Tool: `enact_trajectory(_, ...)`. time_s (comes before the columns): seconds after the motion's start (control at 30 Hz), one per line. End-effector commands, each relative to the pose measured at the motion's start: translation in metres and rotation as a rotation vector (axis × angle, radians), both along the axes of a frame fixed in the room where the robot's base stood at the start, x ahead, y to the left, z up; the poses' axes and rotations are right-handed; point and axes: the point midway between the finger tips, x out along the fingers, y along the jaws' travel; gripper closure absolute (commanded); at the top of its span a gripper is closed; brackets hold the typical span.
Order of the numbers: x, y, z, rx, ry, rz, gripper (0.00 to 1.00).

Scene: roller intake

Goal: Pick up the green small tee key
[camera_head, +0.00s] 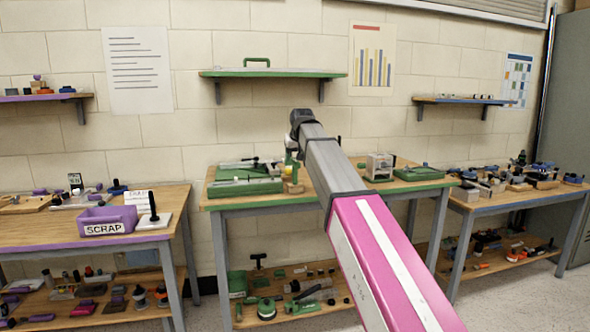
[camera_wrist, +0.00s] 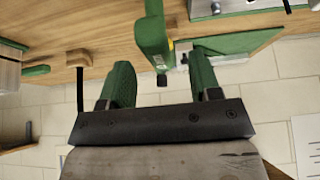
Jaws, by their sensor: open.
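My gripper (camera_wrist: 160,60) is open, with its two green fingers spread apart in the wrist view. A green piece (camera_wrist: 153,36) with a dark tip shows between and beyond the fingers. I cannot tell whether it is the green small tee key, and I see no contact with it. In the head view my arm reaches over the green-edged middle bench (camera_head: 330,197); its end is over the back of that bench, and the fingers are too small to make out there. No tee key can be clearly made out on the bench top in the head view.
Green fixtures (camera_head: 243,186) crowd the bench's left part, and a grey block (camera_head: 380,166) stands to the right. A purple scrap bin (camera_head: 107,219) is on the left bench. A green-edged shelf (camera_head: 273,73) hangs above. A cluttered bench (camera_head: 520,195) stands right.

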Motion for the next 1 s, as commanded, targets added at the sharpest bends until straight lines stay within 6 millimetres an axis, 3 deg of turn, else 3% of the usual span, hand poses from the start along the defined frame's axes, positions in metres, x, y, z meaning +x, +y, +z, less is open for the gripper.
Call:
enact_trajectory(0.37, 0.024, 0.005, -0.039, -0.001, 0.002, 0.0, 0.43)
enact_trajectory(0.6, 0.025, 0.005, -0.041, 0.0, 0.0, 0.0, 0.43)
enact_trajectory(0.63, 0.025, 0.005, -0.041, 0.0, 0.0, 0.0, 0.46)
enact_trajectory(0.8, 0.025, 0.005, -0.041, 0.0, 0.0, 0.0, 1.0)
enact_trajectory(1.0, 0.025, 0.005, -0.041, 0.0, 0.0, 0.0, 1.0)
